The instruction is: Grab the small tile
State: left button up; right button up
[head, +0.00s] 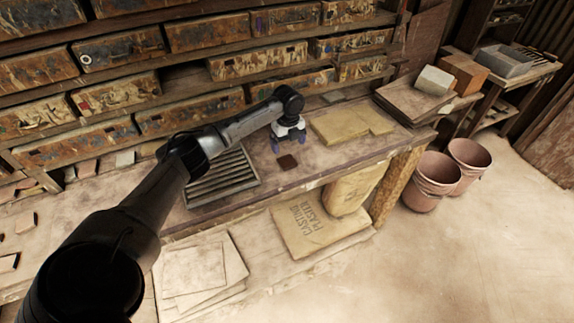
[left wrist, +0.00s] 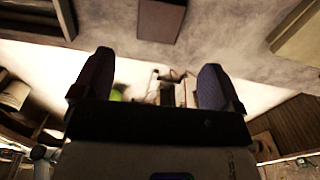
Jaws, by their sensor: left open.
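The small tile (head: 287,162) is a dark brown square lying flat on the workbench. It also shows in the left wrist view, as a dark block (left wrist: 161,19) at the top edge, partly cut off by the frame. My left gripper (head: 289,143) is open and empty, just behind the tile in the head view and apart from it. In the left wrist view the two dark fingers of my left gripper (left wrist: 156,82) are spread wide, with nothing between them. My right gripper is not in view.
A slatted rack (head: 222,176) lies left of the tile on the workbench (head: 310,174). Pale yellow slabs (head: 350,122) lie to the right. Drawers (head: 258,62) line the back. A casting plaster bag (head: 312,227) lies below, and buckets (head: 432,180) stand at right.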

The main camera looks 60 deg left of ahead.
aim_at(288, 162)
pick_arm(q)
jog(key=shift+s+f+b, duration=0.15)
jog(key=shift+f+b, duration=0.45)
jog(key=shift+f, duration=3.6)
jog(key=c, duration=1)
jog(key=shift+r, duration=0.15)
jog(key=shift+c, duration=0.2)
